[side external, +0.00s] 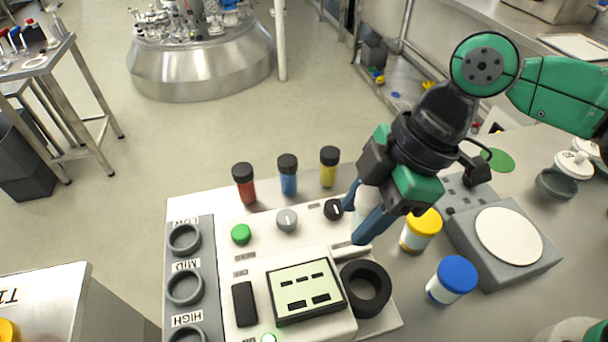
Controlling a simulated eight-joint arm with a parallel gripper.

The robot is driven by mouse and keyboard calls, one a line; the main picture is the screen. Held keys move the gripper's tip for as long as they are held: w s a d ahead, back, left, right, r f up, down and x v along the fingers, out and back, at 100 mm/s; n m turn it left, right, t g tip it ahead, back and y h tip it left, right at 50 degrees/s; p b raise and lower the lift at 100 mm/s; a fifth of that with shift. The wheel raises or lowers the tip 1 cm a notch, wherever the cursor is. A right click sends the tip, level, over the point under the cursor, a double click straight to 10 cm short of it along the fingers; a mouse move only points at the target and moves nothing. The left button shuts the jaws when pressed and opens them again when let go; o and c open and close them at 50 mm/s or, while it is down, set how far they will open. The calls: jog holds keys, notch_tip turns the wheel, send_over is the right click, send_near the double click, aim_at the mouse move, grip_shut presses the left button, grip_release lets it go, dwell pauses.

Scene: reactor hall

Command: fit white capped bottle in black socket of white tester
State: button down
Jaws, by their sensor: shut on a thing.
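The white tester (258,285) lies on the bench at the front with its screen and buttons facing up. Its black socket (380,306) is a thick open ring to the right of the screen, and it looks empty. My gripper (357,222), with blue fingers, is above and behind the socket, tilted, and shut on a white bottle (369,196). The bottle is mostly hidden by the fingers and the gripper body; its cap cannot be made out. The bottle is apart from the socket.
Red (243,184), blue (288,174) and yellow (329,168) vials stand behind the tester. A yellow-capped jar (422,229), a blue-capped jar (452,279) and a grey scale (505,247) are at the right. A grey rack (202,265) with rings labelled LOW, MID, HIGH is at the left.

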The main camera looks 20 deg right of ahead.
aim_at(349, 290)
jog(key=shift+n+g, duration=0.3)
jog(key=shift+n, duration=0.4)
jog(key=shift+s+a+f, duration=0.1)
jog(key=shift+s+f, duration=0.5)
jog(key=shift+f, duration=0.6)
jog(key=shift+s+d+f, duration=0.1)
jog(key=shift+s+f, duration=0.45)
jog(key=shift+f, duration=0.6)
jog(key=shift+s+a+f, duration=0.1)
jog(key=shift+s+f, duration=0.5)
jog(key=shift+f, duration=0.6)
jog(key=shift+f, duration=0.3)
jog(key=shift+c, duration=1.7)
grip_release()
jog(key=o, duration=0.3)
jog(key=shift+o, duration=0.2)
